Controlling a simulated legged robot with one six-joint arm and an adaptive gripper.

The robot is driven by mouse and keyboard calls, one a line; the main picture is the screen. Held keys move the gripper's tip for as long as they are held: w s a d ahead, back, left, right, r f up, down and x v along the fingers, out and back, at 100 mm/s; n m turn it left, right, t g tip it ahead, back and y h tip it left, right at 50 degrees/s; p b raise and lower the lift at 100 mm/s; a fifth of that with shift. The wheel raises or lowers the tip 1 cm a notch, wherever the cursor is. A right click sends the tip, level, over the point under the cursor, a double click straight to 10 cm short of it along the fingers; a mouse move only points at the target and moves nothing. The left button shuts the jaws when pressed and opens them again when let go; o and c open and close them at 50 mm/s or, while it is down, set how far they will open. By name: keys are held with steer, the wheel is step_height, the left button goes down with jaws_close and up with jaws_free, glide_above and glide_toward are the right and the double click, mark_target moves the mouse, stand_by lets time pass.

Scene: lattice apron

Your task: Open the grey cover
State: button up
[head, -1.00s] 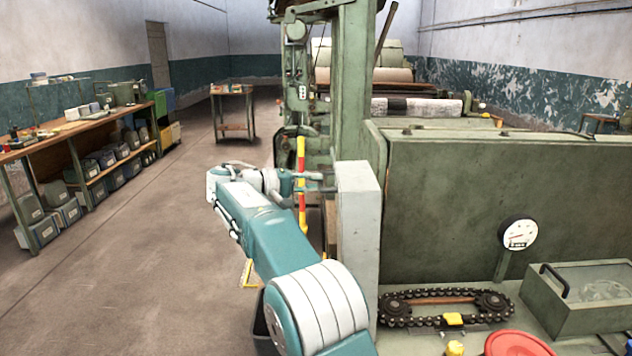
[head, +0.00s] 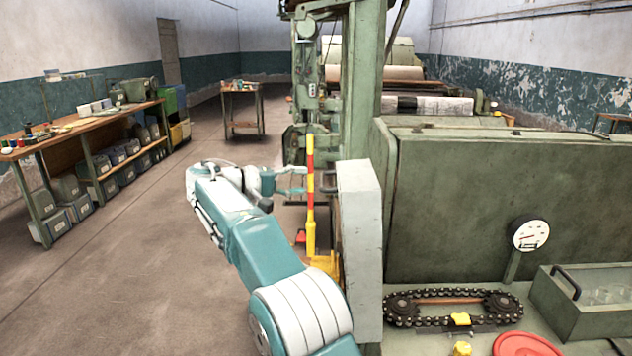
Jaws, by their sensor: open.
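The light grey cover (head: 362,250) stands upright at the left end of the green machine, seen almost edge-on in the head view. A dark handle (head: 327,182) sticks out from its left side. My gripper (head: 296,183) is open and empty, left of the handle with a gap between them. The red and yellow post (head: 310,190) shows between the gripper and the handle. The cover's left face is mostly turned away, so I cannot tell how far it stands open.
A chain on two sprockets (head: 455,305), a gauge (head: 530,234), a red round part (head: 524,345) and a glass-topped box (head: 590,300) are at the right. A workbench (head: 90,130) and a small table (head: 243,90) stand at the left. The floor between is clear.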

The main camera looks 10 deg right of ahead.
steer(key=v, duration=0.6)
